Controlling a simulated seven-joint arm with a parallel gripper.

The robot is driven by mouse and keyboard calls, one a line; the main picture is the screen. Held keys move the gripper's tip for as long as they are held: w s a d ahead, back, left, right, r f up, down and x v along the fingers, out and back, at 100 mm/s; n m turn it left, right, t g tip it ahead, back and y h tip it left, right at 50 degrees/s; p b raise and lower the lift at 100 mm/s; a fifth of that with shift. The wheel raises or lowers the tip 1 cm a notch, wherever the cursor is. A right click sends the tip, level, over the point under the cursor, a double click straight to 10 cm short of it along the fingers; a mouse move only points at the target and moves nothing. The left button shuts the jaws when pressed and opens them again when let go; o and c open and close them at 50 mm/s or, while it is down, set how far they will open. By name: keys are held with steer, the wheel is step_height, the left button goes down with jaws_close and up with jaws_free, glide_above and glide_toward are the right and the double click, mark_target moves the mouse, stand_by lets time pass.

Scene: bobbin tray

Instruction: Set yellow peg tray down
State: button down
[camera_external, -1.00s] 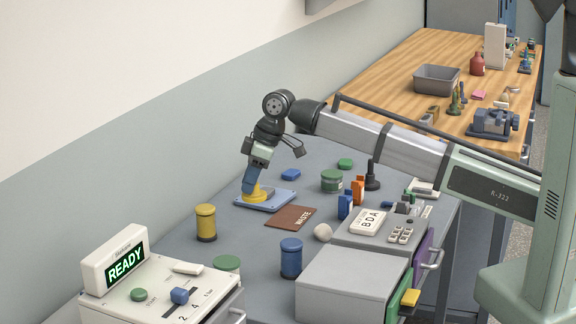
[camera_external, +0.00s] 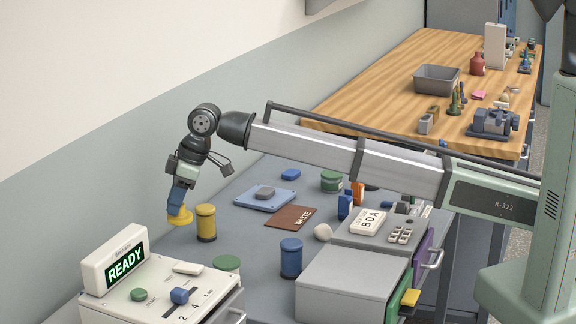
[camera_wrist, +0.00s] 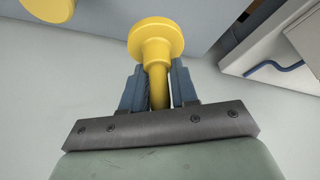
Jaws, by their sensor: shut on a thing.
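My gripper (camera_external: 176,207) is shut on a yellow flanged peg (camera_external: 180,217), left of the yellow canister. In the wrist view the peg's stem sits between the two blue fingers (camera_wrist: 158,90), and its round yellow flange (camera_wrist: 155,38) sticks out beyond them.
The yellow canister (camera_external: 206,224) stands close to the right of my gripper. The READY display box (camera_external: 115,258) is in front to the left.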

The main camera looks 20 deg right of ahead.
mark_target(188, 215)
steer(key=shift+f, duration=5)
steer(key=shift+f, duration=0.1)
steer(key=c, duration=0.9)
jaws_free()
steer(key=shift+o, duration=0.2)
steer(key=v, duration=1.2)
steer(key=shift+d, duration=0.15)
